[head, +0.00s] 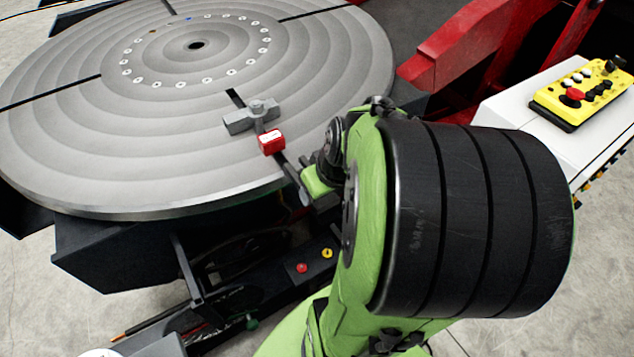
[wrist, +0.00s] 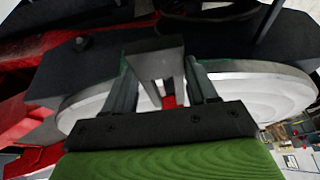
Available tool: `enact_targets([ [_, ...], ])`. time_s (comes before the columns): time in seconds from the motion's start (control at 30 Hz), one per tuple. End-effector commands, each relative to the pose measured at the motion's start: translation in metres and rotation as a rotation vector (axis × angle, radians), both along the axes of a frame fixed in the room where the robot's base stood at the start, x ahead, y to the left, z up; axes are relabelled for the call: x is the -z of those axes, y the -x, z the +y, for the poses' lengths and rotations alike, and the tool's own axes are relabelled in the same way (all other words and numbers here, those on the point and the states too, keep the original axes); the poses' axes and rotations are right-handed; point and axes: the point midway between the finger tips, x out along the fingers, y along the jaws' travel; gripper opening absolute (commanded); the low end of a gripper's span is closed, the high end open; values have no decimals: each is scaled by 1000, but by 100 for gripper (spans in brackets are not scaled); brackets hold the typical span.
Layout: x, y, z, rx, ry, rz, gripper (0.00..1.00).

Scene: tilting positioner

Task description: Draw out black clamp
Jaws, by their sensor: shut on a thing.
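The black clamp (wrist: 154,50) shows in the wrist view as a dark, forked block between my two fingers. My gripper (wrist: 159,66) is shut on it, with one finger along each side. In the head view my green wrist and arm hide the clamp and most of my gripper, at the near right rim of the round table (head: 75,165). A dark slot runs from that rim toward the table's middle. I cannot tell whether the clamp still touches the table or slot.
A red block (head: 272,141) and a grey clamp-like piece (head: 252,117) sit along the same slot. A red frame (head: 465,45) stands at the right. A yellow control box (head: 580,95) lies on a white cabinet (head: 520,110). Most of the table top is bare.

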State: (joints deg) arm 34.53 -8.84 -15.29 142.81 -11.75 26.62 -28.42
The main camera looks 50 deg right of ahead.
Motion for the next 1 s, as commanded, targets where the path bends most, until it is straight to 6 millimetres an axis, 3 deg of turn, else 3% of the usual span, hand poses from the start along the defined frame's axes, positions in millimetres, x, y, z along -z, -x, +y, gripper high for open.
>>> enact_targets([
  [0.43, 0, 18, 5, -1, 1, -3, 0],
  [1.0, 0, 21, 6, -1, 1, -4, 0],
])
